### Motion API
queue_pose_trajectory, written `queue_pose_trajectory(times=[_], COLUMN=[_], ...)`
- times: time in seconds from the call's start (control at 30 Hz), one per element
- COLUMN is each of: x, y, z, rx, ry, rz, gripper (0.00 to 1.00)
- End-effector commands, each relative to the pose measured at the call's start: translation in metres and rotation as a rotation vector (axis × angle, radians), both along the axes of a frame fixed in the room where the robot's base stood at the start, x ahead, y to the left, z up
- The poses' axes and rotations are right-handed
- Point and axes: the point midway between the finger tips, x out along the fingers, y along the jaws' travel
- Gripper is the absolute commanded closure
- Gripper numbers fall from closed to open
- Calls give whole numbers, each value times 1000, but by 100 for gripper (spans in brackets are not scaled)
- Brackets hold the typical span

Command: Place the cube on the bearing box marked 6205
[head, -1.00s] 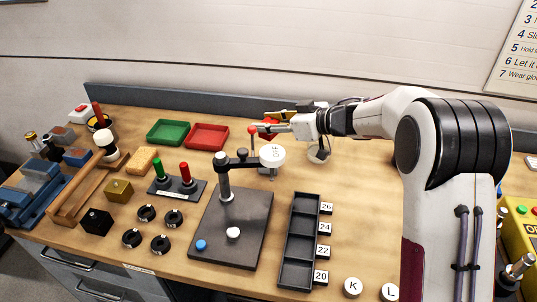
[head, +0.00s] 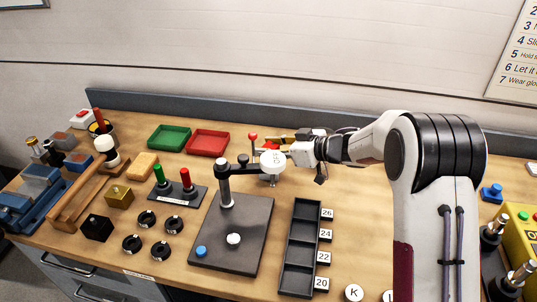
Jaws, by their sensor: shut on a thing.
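My gripper (head: 270,142) is at the back middle of the bench, behind the round white OFF disc of the stand. It is shut on a small red thing (head: 269,146), probably the cube; the disc and the fingers hide part of it, so its shape is unclear. A black cube-like block (head: 97,227) and a brass block (head: 119,196) stand at the left front. I cannot make out any bearing box marked 6205 in this view.
A dark stand (head: 235,235) with a post and arm is in front of my gripper. A red-knobbed lever (head: 253,137) is close on its left. Green (head: 169,138) and red trays (head: 207,143) lie at back left. A black divided tray (head: 301,247) lies front right.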

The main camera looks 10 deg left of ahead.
Motion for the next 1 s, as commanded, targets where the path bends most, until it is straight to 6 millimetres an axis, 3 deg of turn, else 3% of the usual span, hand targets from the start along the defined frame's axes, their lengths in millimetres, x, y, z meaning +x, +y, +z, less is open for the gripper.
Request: queue_pose_trajectory(times=[0.27,0.8,0.83,0.87,1.0], x=[0,0,0,0,0], y=[0,0,0,0,0], z=[-27,-32,-32,-32,-32], rx=[1,1,0,0,0], ry=[2,0,1,1,1], rz=[0,0,0,0,0], gripper=[94,94,59,51,50])
